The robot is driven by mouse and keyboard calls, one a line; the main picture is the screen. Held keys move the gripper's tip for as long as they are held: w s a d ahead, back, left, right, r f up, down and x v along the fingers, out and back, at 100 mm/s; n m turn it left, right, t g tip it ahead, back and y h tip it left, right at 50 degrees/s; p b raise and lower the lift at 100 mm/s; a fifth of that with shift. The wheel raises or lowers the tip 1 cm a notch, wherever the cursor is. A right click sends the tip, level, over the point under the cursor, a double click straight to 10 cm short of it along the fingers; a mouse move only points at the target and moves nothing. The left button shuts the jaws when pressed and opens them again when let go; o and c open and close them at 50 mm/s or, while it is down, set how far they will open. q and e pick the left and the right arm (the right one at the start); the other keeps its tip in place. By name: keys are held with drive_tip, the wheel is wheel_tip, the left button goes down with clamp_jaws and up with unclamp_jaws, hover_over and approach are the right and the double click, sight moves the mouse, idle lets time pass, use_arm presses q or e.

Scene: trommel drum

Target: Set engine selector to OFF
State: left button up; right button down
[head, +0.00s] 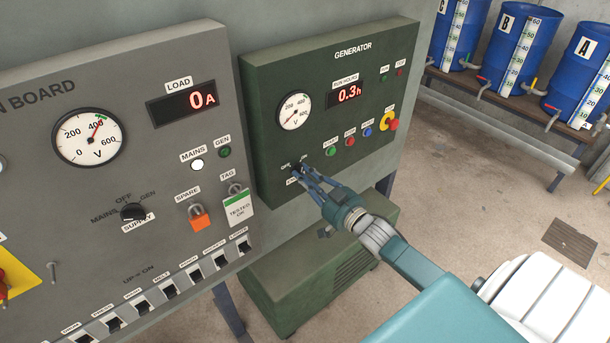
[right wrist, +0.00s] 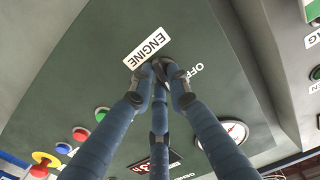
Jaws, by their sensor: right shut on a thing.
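The green generator panel (head: 345,105) carries the engine selector at its lower left, with an "OFF" label just above it. My right gripper (head: 299,171) reaches in from the lower right, its blue fingers closed around the selector knob. In the right wrist view the fingertips (right wrist: 162,69) meet beside the white ENGINE label (right wrist: 146,48), and the OFF lettering (right wrist: 196,70) shows to their right. The knob is mostly hidden between the fingertips, so I cannot tell which way it points. My left gripper is not in view.
Green, red and blue buttons (head: 349,141) and a red-and-yellow stop button (head: 392,124) sit right of the selector. The run-hours display (head: 346,92) reads 0.3h. The grey main board (head: 130,70) stands at left. Blue drums (head: 522,45) stand at the back right.

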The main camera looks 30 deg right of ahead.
drive_tip(key=n, duration=1.1)
drive_tip(key=shift+r, duration=0.25)
idle(0.3)
drive_tip(key=c, duration=1.7)
unclamp_jaws()
drive_tip(key=shift+o, duration=0.2)
drive_tip(key=shift+s, duration=0.1)
drive_tip(key=s+d, duration=0.1)
drive_tip(key=s, duration=1.1)
